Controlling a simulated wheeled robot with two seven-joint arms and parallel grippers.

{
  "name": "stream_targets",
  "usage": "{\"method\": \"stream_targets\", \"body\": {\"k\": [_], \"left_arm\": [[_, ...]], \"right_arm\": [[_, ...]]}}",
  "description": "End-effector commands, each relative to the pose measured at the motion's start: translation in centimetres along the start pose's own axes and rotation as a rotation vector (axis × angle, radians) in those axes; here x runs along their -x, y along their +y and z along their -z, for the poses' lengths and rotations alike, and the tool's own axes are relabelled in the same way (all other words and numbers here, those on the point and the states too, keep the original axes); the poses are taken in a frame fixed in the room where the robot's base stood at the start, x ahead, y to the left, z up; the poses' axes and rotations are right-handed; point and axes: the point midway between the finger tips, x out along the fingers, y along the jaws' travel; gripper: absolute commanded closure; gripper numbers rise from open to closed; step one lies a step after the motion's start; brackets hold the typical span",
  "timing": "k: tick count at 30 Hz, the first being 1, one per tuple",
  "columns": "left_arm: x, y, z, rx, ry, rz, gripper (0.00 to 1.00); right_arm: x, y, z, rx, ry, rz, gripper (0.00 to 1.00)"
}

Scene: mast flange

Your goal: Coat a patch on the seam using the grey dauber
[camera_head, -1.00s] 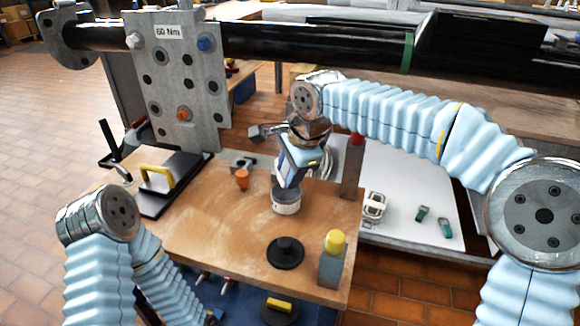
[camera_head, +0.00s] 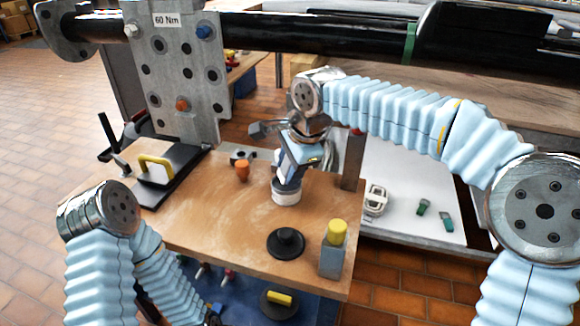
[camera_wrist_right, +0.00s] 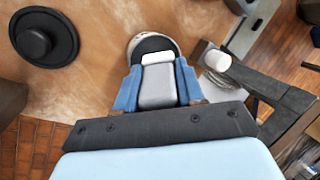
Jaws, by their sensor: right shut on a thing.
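My right gripper (camera_head: 287,180) is shut on the grey dauber (camera_wrist_right: 158,86), a grey block with a pale end between the blue fingers in the right wrist view. The gripper points down over a white round pot (camera_head: 286,197) on the wooden table. The pot's dark inside shows beyond the dauber in the wrist view (camera_wrist_right: 153,44); I cannot tell whether the dauber touches it. A dark pipe (camera_head: 310,42) with a green band (camera_head: 409,43) crosses the back; I cannot make out which line is the seam. My left arm is at lower left, its gripper out of view.
A black round lid (camera_head: 286,243) and a grey block with a yellow top (camera_head: 332,250) are at the table's front. A steel plate (camera_head: 185,85) with bolts hangs behind. A grey post (camera_head: 352,160) stands at right.

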Motion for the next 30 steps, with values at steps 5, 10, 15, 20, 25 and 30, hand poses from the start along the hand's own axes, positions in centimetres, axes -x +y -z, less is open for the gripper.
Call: {"method": "stream_targets", "body": {"k": [5,10,15,20,25,30], "left_arm": [[-0.20,-0.07,0.00,0.000,0.000,0.000,0.37],[-0.34,-0.13,0.00,0.000,0.000,0.000,0.37],[-0.48,-0.19,-0.01,0.000,0.000,0.000,0.37],[-0.61,-0.24,-0.01,0.000,0.000,0.000,0.37],[-0.62,-0.24,-0.01,0.000,0.000,0.000,0.37],[-0.62,-0.24,-0.01,0.000,0.000,0.000,0.37]], "right_arm": [[-0.24,0.09,0.01,0.000,0.000,0.000,0.92],[-0.43,0.15,0.03,0.000,0.000,0.000,0.92],[-0.63,0.22,0.06,0.000,0.000,0.000,0.92],[-0.80,0.28,0.08,0.000,0.000,0.000,0.92],[-0.85,0.30,0.08,0.000,0.000,0.000,0.92],[-0.87,0.31,0.08,0.000,0.000,0.000,0.92]]}}
